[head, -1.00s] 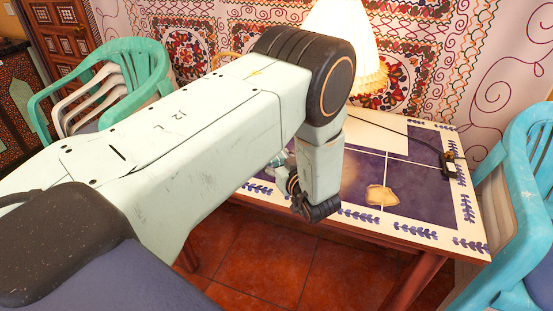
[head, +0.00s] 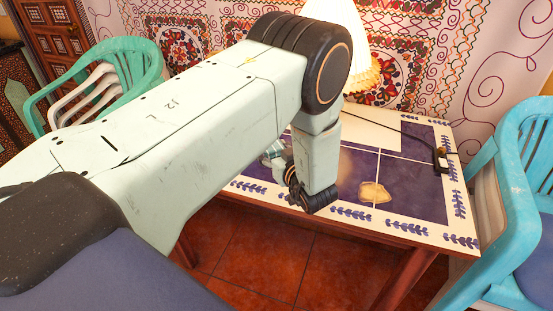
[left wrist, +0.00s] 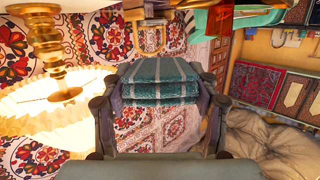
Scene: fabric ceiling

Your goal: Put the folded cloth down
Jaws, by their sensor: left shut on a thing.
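The folded cloth (left wrist: 160,80) is teal with pale stripes and lies in several stacked layers. In the left wrist view it sits between the two fingers of my left gripper (left wrist: 160,92), which is shut on it at both sides. In the head view my left arm covers most of the gripper and I cannot make out the cloth clearly. The wrist end of the arm is over the near left part of the table (head: 405,229). I cannot tell the cloth's height above the top. My right gripper is not in view.
A lit lamp (head: 362,65) stands at the table's back; its shade (left wrist: 60,105) is left of the gripper in the wrist view. A dark cord ends at a small dark object (head: 441,158) at right. Chairs flank the table.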

